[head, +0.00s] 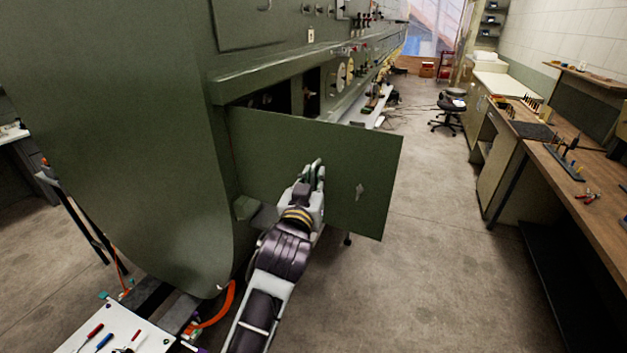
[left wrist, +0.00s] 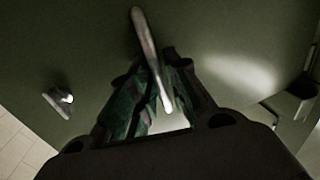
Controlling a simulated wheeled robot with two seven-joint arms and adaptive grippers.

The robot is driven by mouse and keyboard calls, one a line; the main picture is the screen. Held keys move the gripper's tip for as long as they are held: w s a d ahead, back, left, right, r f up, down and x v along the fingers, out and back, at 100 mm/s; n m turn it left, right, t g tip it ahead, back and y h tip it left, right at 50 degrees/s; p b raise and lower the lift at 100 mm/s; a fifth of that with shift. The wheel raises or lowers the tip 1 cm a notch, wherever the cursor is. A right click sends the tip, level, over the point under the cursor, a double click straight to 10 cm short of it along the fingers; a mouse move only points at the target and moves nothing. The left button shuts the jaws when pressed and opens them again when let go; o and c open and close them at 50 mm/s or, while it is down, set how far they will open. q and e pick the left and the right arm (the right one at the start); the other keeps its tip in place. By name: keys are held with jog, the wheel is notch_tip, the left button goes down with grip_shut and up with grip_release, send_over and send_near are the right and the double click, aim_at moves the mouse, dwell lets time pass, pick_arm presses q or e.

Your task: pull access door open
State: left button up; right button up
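The access door (head: 270,150) is a flat green panel. It stands swung out from the green fuselage, with an opening showing behind its top edge. My left gripper (head: 317,174) is at the near face of the door, around the middle. In the left wrist view, a slim metal door handle (left wrist: 145,34) runs between the converging fingers of the left gripper (left wrist: 155,78), which look closed around it. A small metal latch (head: 360,191) sits on the door toward its free edge; it also shows in the left wrist view (left wrist: 58,97). My right gripper is in neither view.
The green fuselage (head: 130,130) fills the left side. A workbench (head: 590,185) with tools runs along the right. A white tool tray (head: 115,335) is at the lower left. The floor (head: 440,270) right of the door is clear; an office chair (head: 450,108) stands farther back.

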pick_arm(q)
jog(key=s, duration=0.7)
jog(key=shift+s+a, duration=0.25)
jog(key=shift+a, duration=0.2)
dwell(0.4)
